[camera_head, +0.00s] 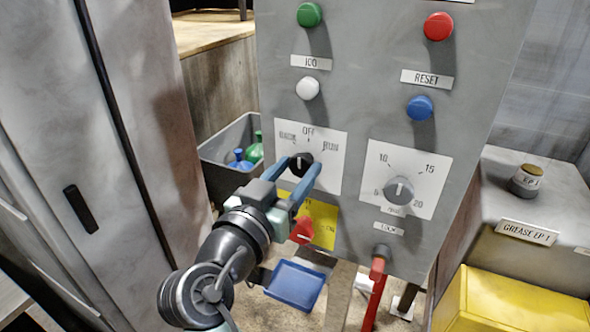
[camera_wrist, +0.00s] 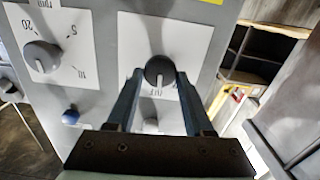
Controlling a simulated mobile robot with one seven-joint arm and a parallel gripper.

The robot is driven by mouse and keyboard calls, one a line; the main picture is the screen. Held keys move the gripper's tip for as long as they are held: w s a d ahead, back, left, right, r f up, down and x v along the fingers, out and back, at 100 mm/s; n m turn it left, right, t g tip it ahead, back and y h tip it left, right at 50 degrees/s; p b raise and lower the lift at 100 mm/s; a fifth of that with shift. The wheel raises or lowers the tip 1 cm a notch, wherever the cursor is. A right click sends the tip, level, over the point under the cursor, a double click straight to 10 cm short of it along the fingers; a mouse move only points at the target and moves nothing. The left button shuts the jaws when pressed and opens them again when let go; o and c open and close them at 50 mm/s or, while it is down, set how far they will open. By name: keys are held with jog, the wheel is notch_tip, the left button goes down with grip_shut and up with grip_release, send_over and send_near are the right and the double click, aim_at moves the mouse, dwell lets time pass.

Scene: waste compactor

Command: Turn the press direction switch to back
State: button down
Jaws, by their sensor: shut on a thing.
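The press direction switch (camera_head: 301,163) is a round black knob with a light pointer line, on a white plate (camera_head: 328,170) of the grey control panel. The plate has a word at left, OFF at top and a word at right; the side words are hard to read. My gripper (camera_head: 302,166) has its two blue fingers around the knob, one on each side, and is shut on it. In the wrist view the knob (camera_wrist: 159,71) sits between the fingertips (camera_wrist: 160,76). Its pointer line runs roughly towards the OFF mark.
A grey dial (camera_head: 398,190) with numbers is to the right. Green (camera_head: 309,14), red (camera_head: 438,26), white (camera_head: 307,88) and blue (camera_head: 419,107) buttons are above. A red handle (camera_head: 302,231) and a red lever (camera_head: 377,270) jut out below. A yellow box (camera_head: 510,303) stands at lower right.

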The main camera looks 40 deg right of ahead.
jog(key=n+p, duration=0.1)
jog(key=n, duration=0.4)
jog(key=shift+w, duration=0.15)
jog(key=shift+a+n+p, duration=0.1)
jog(key=shift+n+p, duration=0.85)
jog(key=shift+n, duration=1.15)
jog(key=shift+f, duration=0.1)
jog(key=shift+c, duration=1.5)
grip_release()
jog(key=b+v, duration=0.3)
jog(key=v, duration=1)
jog(key=shift+b, duration=0.3)
